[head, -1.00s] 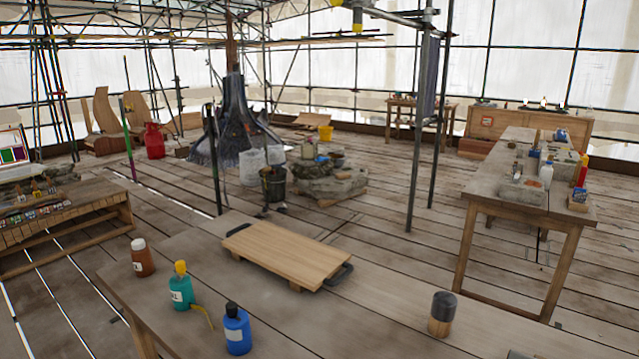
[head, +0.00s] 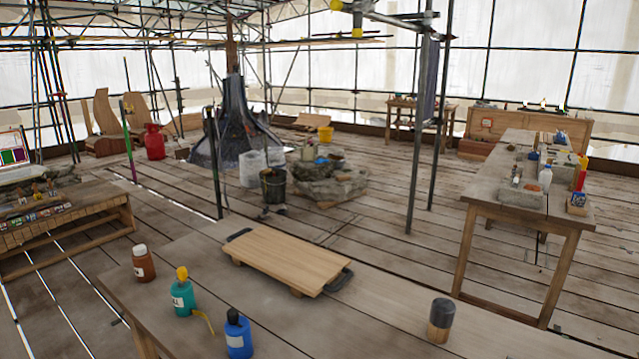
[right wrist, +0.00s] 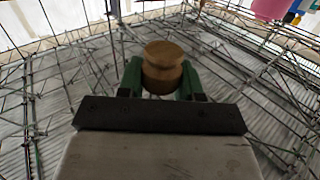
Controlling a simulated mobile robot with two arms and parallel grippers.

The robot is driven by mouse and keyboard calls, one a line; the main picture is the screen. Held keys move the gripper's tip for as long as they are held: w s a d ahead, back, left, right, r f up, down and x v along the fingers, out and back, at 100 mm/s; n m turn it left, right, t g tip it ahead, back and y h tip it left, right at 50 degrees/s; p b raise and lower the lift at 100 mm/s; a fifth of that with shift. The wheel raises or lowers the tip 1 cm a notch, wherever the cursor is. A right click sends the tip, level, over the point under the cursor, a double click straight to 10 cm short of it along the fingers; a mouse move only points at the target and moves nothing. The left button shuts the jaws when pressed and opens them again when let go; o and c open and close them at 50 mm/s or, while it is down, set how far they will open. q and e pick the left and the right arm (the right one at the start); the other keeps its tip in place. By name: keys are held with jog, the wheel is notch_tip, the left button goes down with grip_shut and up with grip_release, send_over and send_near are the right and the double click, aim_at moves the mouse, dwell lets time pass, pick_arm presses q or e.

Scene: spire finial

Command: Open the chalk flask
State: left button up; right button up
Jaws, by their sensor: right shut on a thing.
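My right gripper (right wrist: 163,80), with green fingers, is shut on a round brown wooden-looking piece (right wrist: 164,62) with a groove around its middle. The view looks towards the roof, and nothing else shows attached to the piece. On the near table in the head view stand a brown bottle with a white cap (head: 143,265), a teal bottle with a yellow top (head: 182,295), a blue bottle with a dark cap (head: 238,338) and a dark-topped cylinder with a wood-coloured base (head: 440,322). I cannot tell which is the chalk flask. Neither gripper shows in the head view.
A wooden board with dark handles (head: 287,260) lies on the near table (head: 345,325). The tabletop between the board and the dark-topped cylinder is clear. A long workbench (head: 487,200) with tools stands at the right, and a metal pole (head: 417,150) rises behind the board.

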jog(key=shift+a, duration=0.1)
dwell(0.4)
jog(key=w+a+r+n+g+y, duration=0.4)
jog(key=a+r+n+y, duration=0.4)
jog(key=a+r+y, duration=0.4)
jog(key=w+a+f+n+g+y, duration=0.3)
jog(key=w+a+f+n+g, duration=0.1)
jog(key=f, duration=0.3)
jog(key=shift+a+n+g+y, duration=0.3)
jog(key=shift+a+g, duration=0.1)
jog(key=shift+g, duration=0.4)
jog(key=shift+s+r+n+g, duration=0.1)
jog(key=shift+n+g, duration=0.3)
jog(key=shift+s+d+n+g+y, duration=0.1)
jog(key=shift+d+n+g+y, duration=0.2)
jog(key=shift+d+n+g, duration=0.5)
jog(key=shift+s+d+n+g+y, duration=0.15)
jog(key=shift+n+g+y, duration=0.25)
jog(key=shift+g, duration=0.75)
jog(key=shift+s+d+n+g+y, duration=0.1)
jog(key=shift+d+n+g+y, duration=0.1)
jog(key=shift+d+n+g, duration=0.5)
jog(key=shift+a+g, duration=0.2)
jog(key=shift+g, duration=0.05)
